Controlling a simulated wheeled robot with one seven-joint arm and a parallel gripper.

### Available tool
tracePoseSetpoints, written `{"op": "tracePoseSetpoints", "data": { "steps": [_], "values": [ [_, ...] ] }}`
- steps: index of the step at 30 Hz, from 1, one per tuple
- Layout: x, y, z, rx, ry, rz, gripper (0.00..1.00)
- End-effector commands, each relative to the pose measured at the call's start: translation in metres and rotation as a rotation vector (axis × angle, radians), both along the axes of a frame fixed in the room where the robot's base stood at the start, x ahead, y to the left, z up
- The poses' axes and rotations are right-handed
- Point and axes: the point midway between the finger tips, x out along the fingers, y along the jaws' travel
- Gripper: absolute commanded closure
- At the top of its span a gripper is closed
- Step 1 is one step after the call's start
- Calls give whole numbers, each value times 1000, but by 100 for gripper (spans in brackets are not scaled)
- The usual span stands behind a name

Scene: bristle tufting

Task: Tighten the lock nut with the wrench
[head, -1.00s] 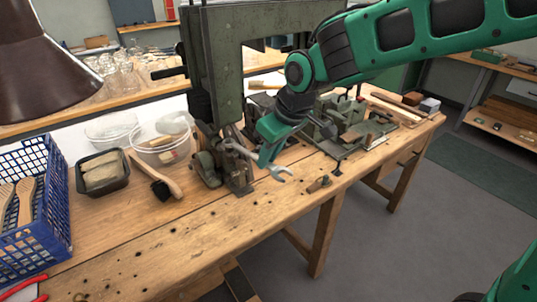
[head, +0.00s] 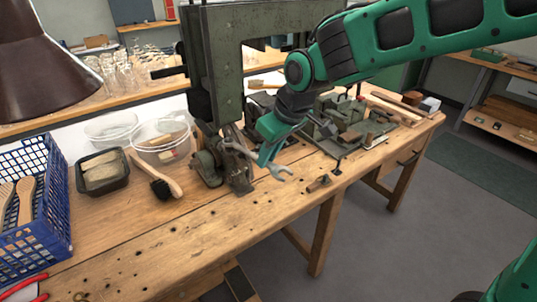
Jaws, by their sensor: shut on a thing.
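My gripper (head: 264,158) hangs beside the base of the green tufting machine (head: 212,75), over the workbench. It is shut on a grey metal wrench (head: 281,173). One open-ended jaw of the wrench sticks out below and to the right of my gripper, clear above the bench top. Another grey metal end (head: 236,149) shows on the left of my gripper, close to the machine's lower clamp parts (head: 238,178). I cannot tell whether it touches them. The lock nut cannot be made out in this view.
A wooden-handled brush (head: 158,180), a dark tray (head: 102,171), clear tubs (head: 162,138) and a blue crate (head: 42,205) stand to the left. A small wooden-handled tool (head: 318,183) lies on the right. A green vise-like fixture (head: 352,128) stands behind it. The front bench top is mostly clear.

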Motion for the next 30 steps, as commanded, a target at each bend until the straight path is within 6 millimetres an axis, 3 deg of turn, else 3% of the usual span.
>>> {"op": "tracePoseSetpoints", "data": {
  "steps": [30],
  "values": [
    [0, 0, -7, 0, -1, -1, 100]
  ]
}}
